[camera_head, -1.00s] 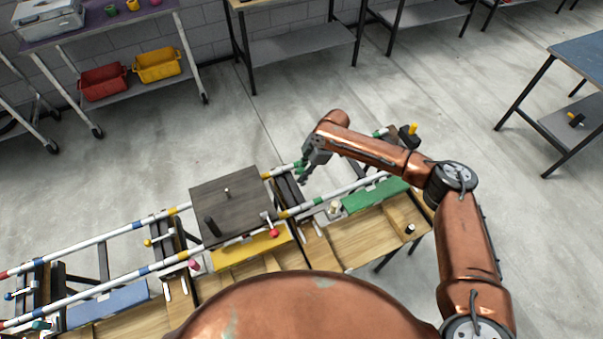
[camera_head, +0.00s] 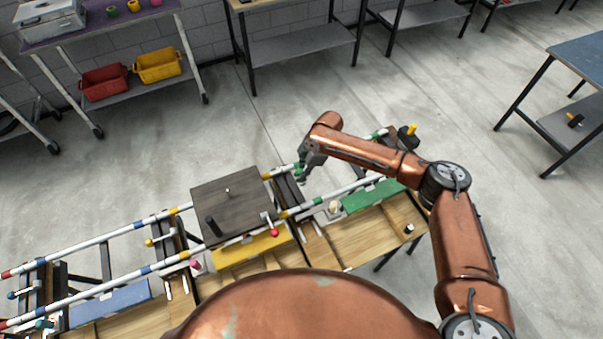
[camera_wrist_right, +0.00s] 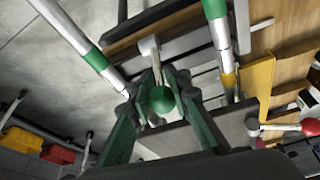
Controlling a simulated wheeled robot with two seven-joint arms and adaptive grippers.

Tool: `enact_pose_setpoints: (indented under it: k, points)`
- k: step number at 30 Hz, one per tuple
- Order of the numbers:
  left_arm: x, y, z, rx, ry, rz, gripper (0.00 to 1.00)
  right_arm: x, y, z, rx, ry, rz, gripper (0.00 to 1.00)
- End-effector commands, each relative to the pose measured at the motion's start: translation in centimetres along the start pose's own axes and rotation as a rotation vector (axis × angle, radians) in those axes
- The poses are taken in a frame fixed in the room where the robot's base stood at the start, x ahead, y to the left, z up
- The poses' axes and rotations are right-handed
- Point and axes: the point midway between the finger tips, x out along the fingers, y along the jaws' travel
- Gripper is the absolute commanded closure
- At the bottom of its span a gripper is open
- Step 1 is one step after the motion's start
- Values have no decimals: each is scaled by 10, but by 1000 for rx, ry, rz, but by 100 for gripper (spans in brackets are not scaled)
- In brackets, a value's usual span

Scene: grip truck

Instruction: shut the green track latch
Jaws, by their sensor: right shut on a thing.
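The green track latch shows in the right wrist view as a pale metal lever ending in a round green knob (camera_wrist_right: 162,99). My right gripper (camera_wrist_right: 157,90) has its dark green fingers on both sides of the lever at the knob, shut on it. In the head view my right gripper (camera_head: 302,174) is at the far rail, just right of the dark square plate (camera_head: 228,203). The knob is hidden there by the gripper. I cannot tell from these views whether the latch is fully shut. My left gripper is not in view.
White rails with coloured bands (camera_head: 348,188) run along the wooden bench (camera_head: 352,240). A red-knobbed lever (camera_head: 274,232) stands by the plate's near right corner. Yellow (camera_head: 254,249), green (camera_head: 374,195) and blue (camera_head: 110,303) panels line the bench. Bare floor lies beyond the far rail.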

Motion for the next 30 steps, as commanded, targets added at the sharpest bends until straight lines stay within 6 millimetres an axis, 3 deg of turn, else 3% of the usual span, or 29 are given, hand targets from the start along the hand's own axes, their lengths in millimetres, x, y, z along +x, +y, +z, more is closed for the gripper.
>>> enact_pose_setpoints:
  k: [12,30]
  points:
    - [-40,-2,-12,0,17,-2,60,10,-5,-22,-32,-287,50,100]
    - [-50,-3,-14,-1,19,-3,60,27,-8,-29,-51,-538,95,100]
